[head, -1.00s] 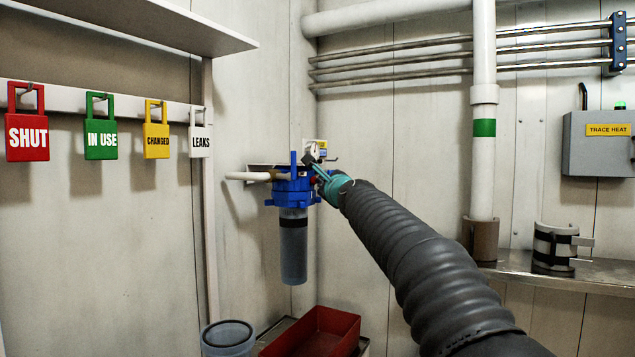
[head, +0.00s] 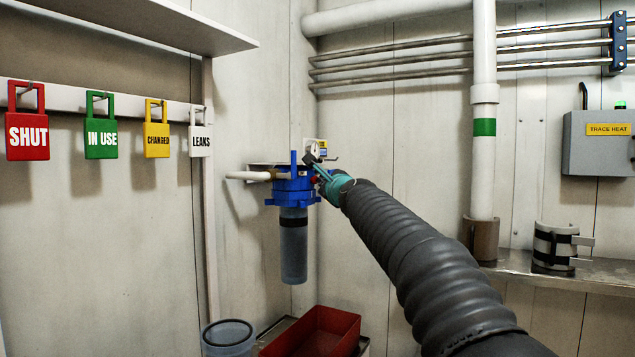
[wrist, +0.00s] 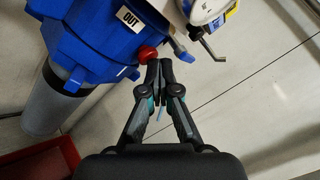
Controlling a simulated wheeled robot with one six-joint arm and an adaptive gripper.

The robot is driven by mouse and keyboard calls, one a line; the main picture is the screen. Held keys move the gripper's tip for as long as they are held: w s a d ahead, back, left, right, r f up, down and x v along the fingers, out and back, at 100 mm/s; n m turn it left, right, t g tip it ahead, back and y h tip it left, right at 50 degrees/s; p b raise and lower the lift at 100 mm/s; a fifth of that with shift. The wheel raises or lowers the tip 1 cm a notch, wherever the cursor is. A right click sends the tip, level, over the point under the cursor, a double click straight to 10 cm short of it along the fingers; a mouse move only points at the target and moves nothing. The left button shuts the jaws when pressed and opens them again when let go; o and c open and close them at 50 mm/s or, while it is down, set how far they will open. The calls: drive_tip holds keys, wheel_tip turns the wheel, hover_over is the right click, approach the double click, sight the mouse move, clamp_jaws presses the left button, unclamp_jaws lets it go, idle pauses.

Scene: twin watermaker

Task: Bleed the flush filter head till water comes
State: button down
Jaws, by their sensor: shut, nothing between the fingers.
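The flush filter head (head: 291,189) is blue, with a translucent grey bowl (head: 293,255) hanging under it, on the wall near the corner. In the wrist view the head (wrist: 95,35) carries an OUT label, and a small red button (wrist: 147,54) sticks out of its side. My gripper (wrist: 159,65) is shut and empty, its fingertips right beside the red button. I cannot tell whether they touch it. In the head view my gripper (head: 318,168) is at the right side of the filter head, small and partly hidden by my wrist. No water is visible.
A red tray (head: 340,345) and a clear bucket (head: 228,338) stand below the filter. Tags (head: 101,130) hang on a rail at left. A white pipe (head: 484,150) and a trace heat box (head: 598,145) are at right.

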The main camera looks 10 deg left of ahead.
drive_tip(key=shift+s+d+b, duration=0.25)
drive_tip(key=shift+d+b, duration=0.25)
drive_tip(key=shift+d, duration=0.2)
drive_tip(key=shift+d, duration=0.15)
drive_tip(key=shift+s+d+b, duration=0.3)
drive_tip(key=shift+d+b, duration=0.2)
drive_tip(key=shift+d, duration=0.25)
drive_tip(key=shift+s+d+b, duration=0.25)
drive_tip(key=shift+d+b, duration=0.2)
drive_tip(key=shift+d, duration=0.3)
drive_tip(key=shift+s+d+b, duration=0.3)
drive_tip(key=shift+d+b, duration=0.2)
drive_tip(key=shift+d, duration=0.25)
